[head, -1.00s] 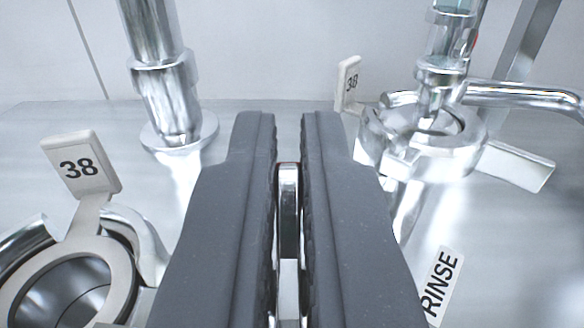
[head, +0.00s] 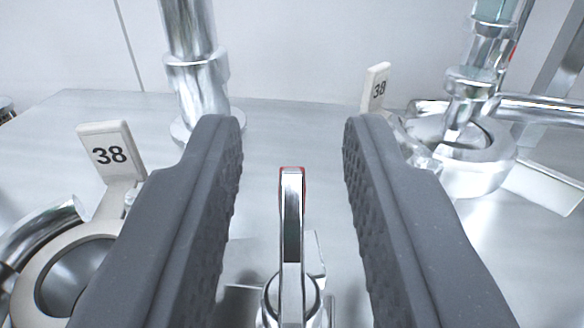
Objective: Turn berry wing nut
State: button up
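My gripper (head: 293,128) is open, its two dark grey padded fingers wide apart. Between the fingers stands a thin, upright shiny metal wing with a red edge (head: 291,215), on a round metal hub (head: 291,300) at the bottom of the head view. It looks like the berry wing nut; only its red edge shows colour. A gap shows on both sides of it, so neither finger touches it. The lower part of the hub is cut off by the picture's edge.
A ring clamp (head: 60,275) with a white "38" tag (head: 110,155) is at left. A metal post (head: 195,75) stands behind the left finger. At right is a pipe fitting (head: 470,150) with another "38" tag (head: 376,88). The grey metal surface (head: 285,135) is bare ahead.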

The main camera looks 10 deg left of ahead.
jog(key=shift+s, duration=0.1)
jog(key=s+d+p, duration=0.1)
jog(key=s+p, duration=0.1)
jog(key=s, duration=1.1)
jog(key=shift+s+d, duration=0.25)
jog(key=shift+d, duration=0.15)
jog(key=d+r+g+p, duration=0.1)
jog(key=d+r+p, duration=0.15)
jog(key=r, duration=0.85)
jog(key=d+r+g+p, duration=0.1)
jog(key=d+r, duration=0.2)
jog(key=r, duration=0.8)
jog(key=s+d+r+h+p, duration=0.1)
jog(key=s+d+r, duration=0.4)
jog(key=r, duration=0.3)
jog(key=s+d+r+m+h+p, duration=0.1)
jog(key=s+d+r, duration=0.3)
jog(key=d+r, duration=0.3)
jog(key=shift+s+r, duration=0.4)
jog(key=shift+r, duration=0.15)
